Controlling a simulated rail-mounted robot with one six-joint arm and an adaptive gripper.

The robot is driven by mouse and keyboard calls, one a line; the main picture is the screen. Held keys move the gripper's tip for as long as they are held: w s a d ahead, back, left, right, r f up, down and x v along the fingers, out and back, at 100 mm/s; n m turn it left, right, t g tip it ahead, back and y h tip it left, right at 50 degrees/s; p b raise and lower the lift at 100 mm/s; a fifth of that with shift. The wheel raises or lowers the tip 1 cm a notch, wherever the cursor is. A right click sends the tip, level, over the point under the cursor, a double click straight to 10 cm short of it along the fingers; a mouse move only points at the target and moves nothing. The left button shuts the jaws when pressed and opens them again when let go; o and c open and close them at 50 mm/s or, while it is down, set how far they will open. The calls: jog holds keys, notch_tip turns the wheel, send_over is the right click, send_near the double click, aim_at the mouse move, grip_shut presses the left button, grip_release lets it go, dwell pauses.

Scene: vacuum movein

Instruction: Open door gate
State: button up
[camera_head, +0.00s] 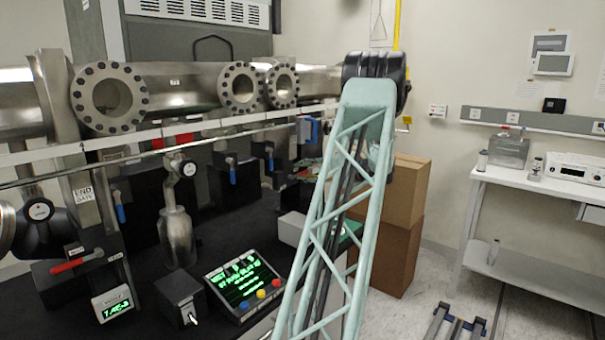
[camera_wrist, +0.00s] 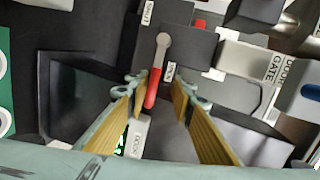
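In the wrist view, a red lever (camera_wrist: 151,91) with a grey pivot sits on a dark block (camera_wrist: 186,48). One label on the block seems to read SHUT and another, beside the lever, seems to read OPEN. The lever points down the picture toward me. My gripper (camera_wrist: 160,84) is open, its two yellow-padded fingers on either side of the lever. The lever is nearer the left finger; I cannot tell if they touch. A DOOR GATE label (camera_wrist: 273,68) is on a pale metal part at the right. My fingers are hidden behind my arm in the head view.
In the head view, an END GATE label (camera_head: 82,193) stands at the left, above another red lever (camera_head: 77,262). A control box (camera_head: 243,285) with a green-text screen is on the dark table. Cardboard boxes (camera_head: 403,195) and a white bench (camera_head: 545,184) are to the right.

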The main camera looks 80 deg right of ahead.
jog(key=shift+f, duration=0.15)
jog(key=shift+s, duration=0.1)
jog(key=shift+s+a, duration=0.1)
jog(key=shift+a, duration=0.05)
jog(key=v, duration=1.1)
jog(key=shift+s, duration=0.25)
jog(key=shift+w+a, duration=0.1)
jog(key=shift+a, duration=0.05)
dwell(0.5)
